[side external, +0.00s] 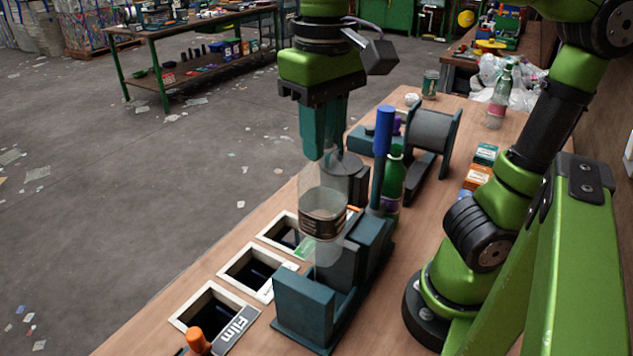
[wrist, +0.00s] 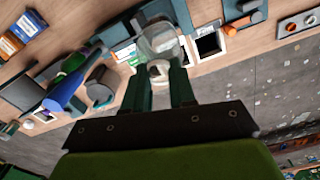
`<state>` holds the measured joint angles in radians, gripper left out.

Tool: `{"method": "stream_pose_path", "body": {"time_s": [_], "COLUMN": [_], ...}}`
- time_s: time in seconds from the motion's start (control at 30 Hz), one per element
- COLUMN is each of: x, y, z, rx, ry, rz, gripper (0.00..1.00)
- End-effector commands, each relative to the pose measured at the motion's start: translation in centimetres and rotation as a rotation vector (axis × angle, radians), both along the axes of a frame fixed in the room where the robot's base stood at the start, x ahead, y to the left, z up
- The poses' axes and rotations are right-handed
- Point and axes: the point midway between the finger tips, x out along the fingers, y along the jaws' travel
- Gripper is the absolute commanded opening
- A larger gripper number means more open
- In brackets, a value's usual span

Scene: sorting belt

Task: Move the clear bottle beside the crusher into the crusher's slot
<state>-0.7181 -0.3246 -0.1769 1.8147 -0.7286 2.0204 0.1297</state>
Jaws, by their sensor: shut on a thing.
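The clear bottle (side external: 323,222), with a dark label band, hangs upright below my gripper (side external: 321,150). My gripper is shut on its top end; in the wrist view the bottle (wrist: 160,40) shows just beyond the fingertips (wrist: 158,78). The crusher (side external: 303,305) is a teal press with blocks at both ends and a blue lever (side external: 383,150) standing up. The bottle's lower end overlaps the gap between the crusher's blocks in the side view. I cannot tell whether it hangs above the slot or partly inside it.
Square bins sit in the table left of the crusher, one marked Film (side external: 237,327). A grey spool-like device (side external: 432,130) and a bottle with a pink label (side external: 498,100) are farther back.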

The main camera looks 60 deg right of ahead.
Motion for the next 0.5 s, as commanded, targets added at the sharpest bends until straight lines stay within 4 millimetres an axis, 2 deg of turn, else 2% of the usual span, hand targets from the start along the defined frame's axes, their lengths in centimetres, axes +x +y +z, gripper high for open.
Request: {"method": "stream_pose_path", "body": {"time_s": [0.5], "x": [0.0], "y": [0.0], "z": [-6.3], "rx": [-0.002], "ry": [0.001], "rz": [0.0], "gripper": [0.0]}}
